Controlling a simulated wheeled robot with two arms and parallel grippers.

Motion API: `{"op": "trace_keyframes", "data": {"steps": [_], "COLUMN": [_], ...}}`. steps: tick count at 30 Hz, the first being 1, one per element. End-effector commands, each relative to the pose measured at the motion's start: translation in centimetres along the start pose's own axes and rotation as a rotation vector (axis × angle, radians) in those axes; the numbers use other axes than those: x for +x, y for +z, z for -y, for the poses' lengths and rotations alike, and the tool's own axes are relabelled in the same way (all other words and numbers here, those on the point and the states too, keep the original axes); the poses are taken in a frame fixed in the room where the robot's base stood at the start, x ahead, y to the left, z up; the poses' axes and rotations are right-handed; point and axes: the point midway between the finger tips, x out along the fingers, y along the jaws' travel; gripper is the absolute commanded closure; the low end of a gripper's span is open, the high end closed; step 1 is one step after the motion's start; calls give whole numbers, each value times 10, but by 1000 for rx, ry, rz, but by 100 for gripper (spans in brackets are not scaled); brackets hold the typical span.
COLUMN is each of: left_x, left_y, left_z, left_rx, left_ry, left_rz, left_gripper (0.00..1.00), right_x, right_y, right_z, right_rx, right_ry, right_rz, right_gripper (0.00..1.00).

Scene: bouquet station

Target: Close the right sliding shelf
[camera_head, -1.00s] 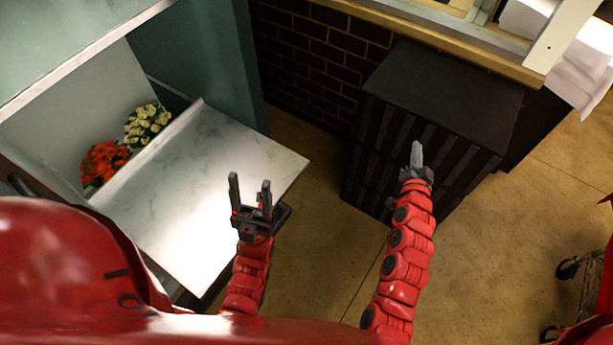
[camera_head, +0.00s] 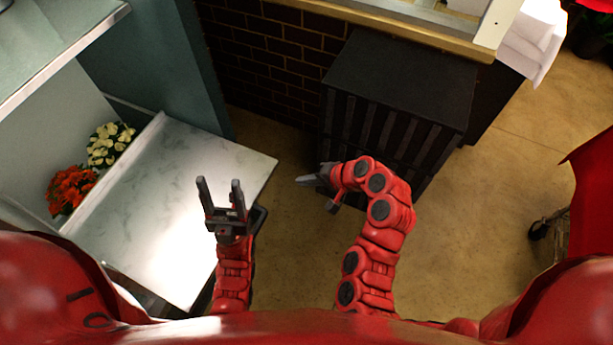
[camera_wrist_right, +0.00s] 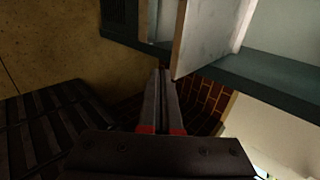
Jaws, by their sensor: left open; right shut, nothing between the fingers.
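The right sliding shelf (camera_head: 190,195) is a white marble-like panel pulled out from the teal cabinet at the left of the head view. Its free edge faces right. In the right wrist view a pale panel, seemingly the same shelf (camera_wrist_right: 192,38), stands just beyond my fingertips. My right gripper (camera_head: 312,180) is shut and empty, pointing left, to the right of the shelf with a gap of floor between. It also shows in the right wrist view (camera_wrist_right: 161,95). My left gripper (camera_head: 222,200) is open and empty, seen over the shelf's right part; contact cannot be told.
Red flowers (camera_head: 70,188) and cream flowers (camera_head: 109,145) sit in the cabinet behind the shelf's inner edge. A dark slatted box (camera_head: 395,95) stands against the brick wall, close to my right arm. Open floor (camera_head: 480,225) lies at the right.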

Motion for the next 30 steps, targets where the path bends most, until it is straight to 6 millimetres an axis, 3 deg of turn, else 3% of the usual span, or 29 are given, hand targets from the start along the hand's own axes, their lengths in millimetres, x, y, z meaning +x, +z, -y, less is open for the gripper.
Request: {"op": "trace_keyframes", "data": {"steps": [1, 12, 21, 30], "left_x": [9, 29, 47, 48], "left_y": [-2, -5, -8, -8], "left_z": [0, 2, 2, 2], "left_rx": [0, 0, 0, 0], "left_ry": [0, 0, 0, 0], "left_rz": [-1, -1, -1, -1], "left_gripper": [43, 43, 43, 43], "right_x": [6, 63, 86, 92], "right_y": [1, 1, -1, -1], "right_z": [4, 2, 25, 28], "right_rx": [-1, 0, -1, 0], "right_ry": [2, 2, 1, 1], "right_rz": [3, 1, -2, -5], "right_gripper": [100, 100, 100, 100]}}
